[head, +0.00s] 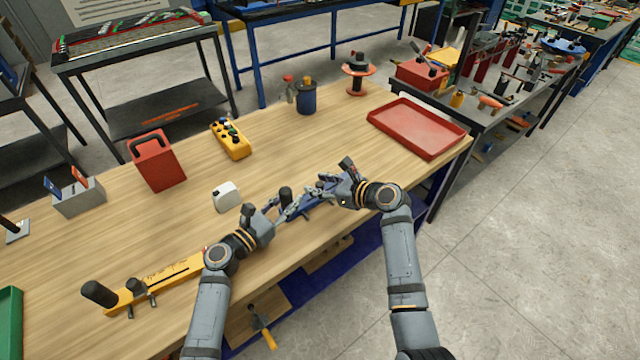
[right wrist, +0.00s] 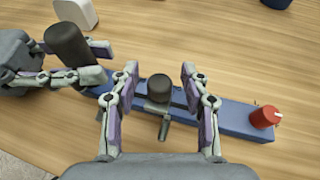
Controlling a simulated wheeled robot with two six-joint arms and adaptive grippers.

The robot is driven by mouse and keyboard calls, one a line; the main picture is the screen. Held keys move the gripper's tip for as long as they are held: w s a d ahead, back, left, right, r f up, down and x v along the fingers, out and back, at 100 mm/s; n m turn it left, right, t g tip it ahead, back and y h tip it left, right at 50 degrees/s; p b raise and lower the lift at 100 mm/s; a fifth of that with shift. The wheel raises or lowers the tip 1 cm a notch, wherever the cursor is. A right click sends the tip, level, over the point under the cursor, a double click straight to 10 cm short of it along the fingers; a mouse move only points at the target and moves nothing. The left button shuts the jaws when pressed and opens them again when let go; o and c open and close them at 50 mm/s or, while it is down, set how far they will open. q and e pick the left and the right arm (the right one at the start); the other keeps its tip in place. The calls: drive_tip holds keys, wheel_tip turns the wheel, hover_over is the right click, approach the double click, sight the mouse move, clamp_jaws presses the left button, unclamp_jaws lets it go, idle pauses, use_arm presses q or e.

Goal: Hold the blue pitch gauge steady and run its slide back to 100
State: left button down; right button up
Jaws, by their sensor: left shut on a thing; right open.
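The blue pitch gauge (right wrist: 235,119) lies on the wooden bench, a long blue bar with a red knob (right wrist: 265,116) at its right end in the right wrist view. A black upright handle (right wrist: 70,44) stands at its other end. My left gripper (head: 282,214) is shut on that handle end; its fingers also show in the right wrist view. The slide, with a dark round knob (right wrist: 160,88) and a small grey lever, sits mid-bar. My right gripper (right wrist: 160,78) is open, its fingers on either side of the slide, apart from the knob. The scale marks cannot be read.
A yellow gauge (head: 168,279) with a black handle lies at the bench's front left. A white block (head: 227,196), yellow control box (head: 231,139), red can (head: 157,160), blue cup (head: 307,99) and red tray (head: 416,128) stand farther back. Bare wood lies between them.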

drive_tip(key=shift+d, duration=0.1)
drive_tip(key=v, duration=1.2)
drive_tip(key=shift+s, duration=0.1)
